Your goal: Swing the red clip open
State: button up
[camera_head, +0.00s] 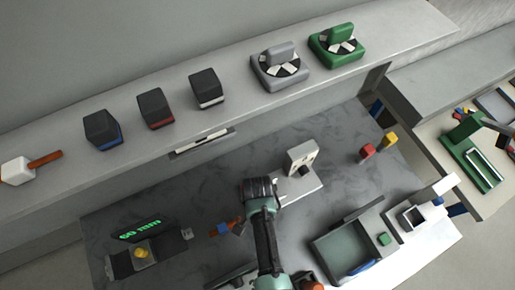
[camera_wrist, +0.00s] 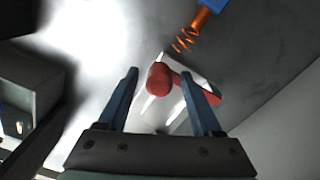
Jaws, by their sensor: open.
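In the wrist view a red part with a rounded end (camera_wrist: 158,79), which looks like the red clip, shows between the fingers of my gripper (camera_wrist: 160,75). A second red bar (camera_wrist: 203,88) lies just right of it, partly behind the right finger. Pale, bright pieces lie around them. My gripper is open, one blue finger on each side of the rounded red end; I cannot tell whether either finger touches it. In the head view my arm and wrist (camera_head: 259,190) cover this spot, and the clip is hidden.
A pale upright bracket (camera_head: 301,157) stands right of my wrist. A grey tray (camera_head: 341,245), a display unit (camera_head: 142,252), and red (camera_head: 367,152) and yellow (camera_head: 390,139) blocks are on the table.

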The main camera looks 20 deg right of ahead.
notch_tip(320, 180, up, 13)
jog(key=shift+b, duration=0.45)
dwell(0.6)
